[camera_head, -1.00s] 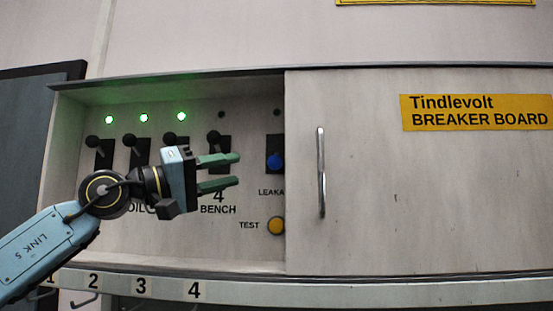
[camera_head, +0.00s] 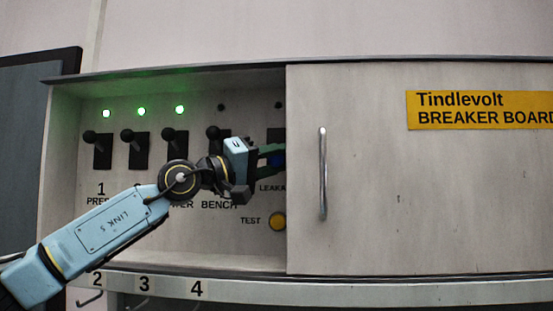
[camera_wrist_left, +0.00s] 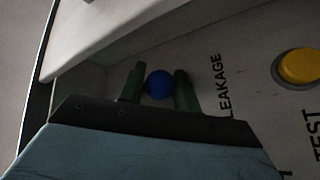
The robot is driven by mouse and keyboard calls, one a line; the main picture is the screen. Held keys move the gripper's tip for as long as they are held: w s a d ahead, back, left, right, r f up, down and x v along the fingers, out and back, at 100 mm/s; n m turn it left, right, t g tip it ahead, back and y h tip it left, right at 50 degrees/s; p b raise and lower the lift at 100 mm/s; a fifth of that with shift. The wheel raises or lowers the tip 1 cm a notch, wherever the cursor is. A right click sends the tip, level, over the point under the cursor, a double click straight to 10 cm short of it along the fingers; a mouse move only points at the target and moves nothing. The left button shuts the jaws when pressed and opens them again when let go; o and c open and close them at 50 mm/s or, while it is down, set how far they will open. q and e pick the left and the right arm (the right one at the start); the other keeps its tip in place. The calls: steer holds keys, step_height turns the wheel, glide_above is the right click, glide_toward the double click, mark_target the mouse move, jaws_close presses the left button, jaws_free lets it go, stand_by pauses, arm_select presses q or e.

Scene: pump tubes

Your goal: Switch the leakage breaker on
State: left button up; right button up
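The leakage breaker's blue knob (camera_wrist_left: 159,84) shows between my left gripper's two green fingers in the left wrist view. In the head view the knob (camera_head: 278,160) is partly hidden by those fingers, beside the sliding door's edge. My left gripper (camera_head: 272,156) points right at it from the left. Its fingers (camera_wrist_left: 160,90) look open, one on each side of the knob; I cannot tell whether they touch it. The LEAKAGE label (camera_wrist_left: 220,88) is partly visible. The lamp above this breaker (camera_head: 279,105) is dark. My right gripper is not in view.
The door (camera_head: 400,200) with its upright handle (camera_head: 322,175) covers the board's right side, close to my fingers. A yellow TEST button (camera_head: 278,221) sits below the knob. Several black-knobbed breakers stand left; three green lamps (camera_head: 141,111) are lit. Numbered hooks hang below.

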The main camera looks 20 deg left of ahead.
arm_select(q)
jaws_close()
steer(key=shift+r, duration=0.1)
steer(key=shift+s+r+n+y, duration=0.15)
steer(key=shift+r+n+y, duration=0.15)
steer(key=shift+n, duration=0.2)
steer(key=shift+s+r+n+g+y+p, duration=0.15)
steer(key=shift+r+n+g+y+p, duration=0.4)
steer(key=shift+n, duration=0.45)
steer(key=r+n+y+p, duration=0.1)
steer(key=n+p, duration=0.1)
steer(key=shift+g+p, duration=0.3)
steer(key=shift+g, duration=0.05)
steer(key=shift+r+n+g+y+p, duration=0.2)
steer(key=shift+n+g+y+p, duration=0.1)
steer(key=shift+n+p, duration=0.35)
